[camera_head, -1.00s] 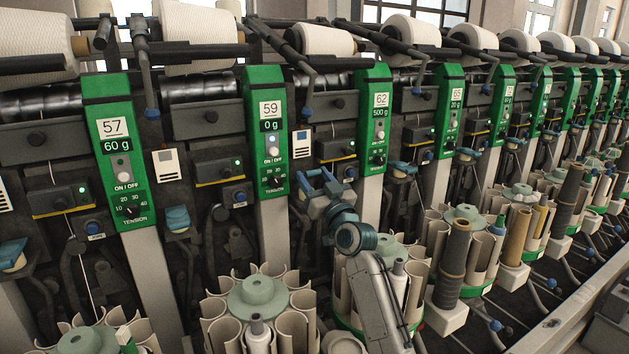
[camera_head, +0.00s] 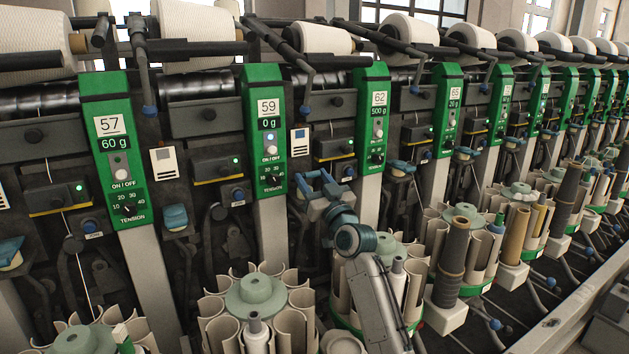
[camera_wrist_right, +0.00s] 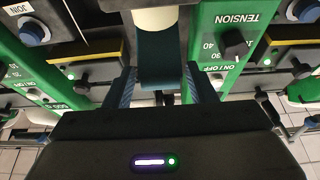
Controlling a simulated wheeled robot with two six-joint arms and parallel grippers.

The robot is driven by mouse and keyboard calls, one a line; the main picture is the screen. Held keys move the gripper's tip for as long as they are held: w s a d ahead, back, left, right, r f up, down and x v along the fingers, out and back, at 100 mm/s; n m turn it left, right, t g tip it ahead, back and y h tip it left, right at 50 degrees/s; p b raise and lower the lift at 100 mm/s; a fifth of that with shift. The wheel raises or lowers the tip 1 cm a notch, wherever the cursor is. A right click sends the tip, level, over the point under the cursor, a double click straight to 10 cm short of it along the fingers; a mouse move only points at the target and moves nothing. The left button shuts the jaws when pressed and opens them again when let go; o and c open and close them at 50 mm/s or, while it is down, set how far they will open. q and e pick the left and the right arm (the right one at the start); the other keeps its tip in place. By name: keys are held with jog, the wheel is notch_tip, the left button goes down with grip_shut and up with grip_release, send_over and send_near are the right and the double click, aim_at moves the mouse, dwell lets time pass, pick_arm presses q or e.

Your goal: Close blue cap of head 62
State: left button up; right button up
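Head 62 has a green panel (camera_head: 377,115) that reads 62 and 500 g. My right gripper (camera_head: 318,182) is just left of this panel, in front of the space between heads 59 and 62. In the right wrist view a dark blue-teal cap (camera_wrist_right: 160,72) lies between the two blue fingers of the gripper (camera_wrist_right: 162,86). The fingers are spread to either side of it. I cannot tell whether they touch it. In the head view this cap is hidden by the gripper. My left gripper is not in view.
The panel of head 59 (camera_head: 267,130) is close on the left. A blue cap (camera_head: 175,217) shows left of it, and another (camera_head: 402,167) right of head 62. Round bobbin magazines (camera_head: 255,293) stand below.

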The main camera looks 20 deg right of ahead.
jog(key=o, duration=0.3)
jog(key=shift+w+f, duration=0.1)
jog(key=shift+f, duration=0.2)
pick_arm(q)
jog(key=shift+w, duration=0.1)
pick_arm(e)
jog(key=shift+w, duration=0.1)
jog(key=shift+r, duration=0.1)
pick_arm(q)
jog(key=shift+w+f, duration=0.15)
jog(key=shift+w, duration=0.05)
pick_arm(e)
jog(key=s+d, duration=0.1)
jog(key=s, duration=0.4)
jog(key=s+d, duration=0.1)
jog(key=s, duration=0.3)
jog(key=s+f, duration=0.1)
jog(key=s, duration=0.4)
jog(key=shift+s+d+f, duration=0.1)
jog(key=shift+s+d, duration=0.2)
jog(key=shift+d, duration=0.1)
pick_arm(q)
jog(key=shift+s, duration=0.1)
